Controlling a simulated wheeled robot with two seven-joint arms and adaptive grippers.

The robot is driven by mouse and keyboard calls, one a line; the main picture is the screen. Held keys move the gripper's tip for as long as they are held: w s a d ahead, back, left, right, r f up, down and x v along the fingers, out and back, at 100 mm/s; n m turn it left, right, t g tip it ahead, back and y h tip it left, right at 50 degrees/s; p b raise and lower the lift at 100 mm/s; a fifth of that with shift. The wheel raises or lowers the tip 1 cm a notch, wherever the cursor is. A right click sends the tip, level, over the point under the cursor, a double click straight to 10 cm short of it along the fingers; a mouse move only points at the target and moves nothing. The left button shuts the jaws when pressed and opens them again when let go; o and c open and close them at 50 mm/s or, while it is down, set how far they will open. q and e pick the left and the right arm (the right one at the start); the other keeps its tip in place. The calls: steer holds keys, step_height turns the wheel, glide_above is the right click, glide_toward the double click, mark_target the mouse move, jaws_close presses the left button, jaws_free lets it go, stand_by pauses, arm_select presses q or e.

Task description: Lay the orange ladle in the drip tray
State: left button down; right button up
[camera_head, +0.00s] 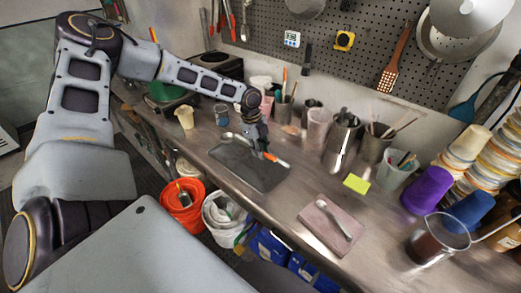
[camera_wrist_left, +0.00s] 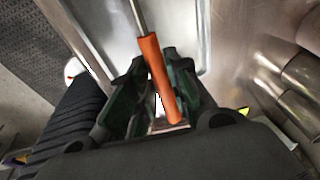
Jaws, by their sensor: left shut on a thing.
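The orange ladle's handle (camera_head: 277,159) shows just past my left gripper (camera_head: 262,148), over the drip tray (camera_head: 240,177), a dark, shallow rectangle on the steel counter. In the left wrist view, the orange handle (camera_wrist_left: 158,78) lies between the green-padded fingers of my left gripper (camera_wrist_left: 152,100), which is shut on it. A thin metal shaft runs from the handle out of the top of that view, above the tray (camera_wrist_left: 188,28). I cannot tell whether the ladle touches the tray. The ladle's bowl is not clear. My right gripper is not in view.
A cream cup (camera_head: 185,118) and a blue-grey can (camera_head: 222,115) stand left of the tray. A steel canister (camera_head: 340,148) stands to the right, near a yellow note (camera_head: 356,184) and a pink cloth (camera_head: 325,226) with a spoon. Orange (camera_head: 182,212) and white buckets stand below the counter's front edge.

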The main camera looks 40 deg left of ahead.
arm_select(q)
steer(key=shift+f, duration=0.1)
steer(key=shift+f+b, duration=0.55)
steer(key=shift+f, duration=1.15)
steer(key=c, duration=1.3)
jaws_free()
steer(key=shift+o, duration=0.2)
steer(key=shift+r, duration=0.1)
step_height(320, 180, up, 12)
steer(key=a, duration=0.2)
steer(key=shift+s+f, duration=0.2)
steer(key=shift+s, duration=0.25)
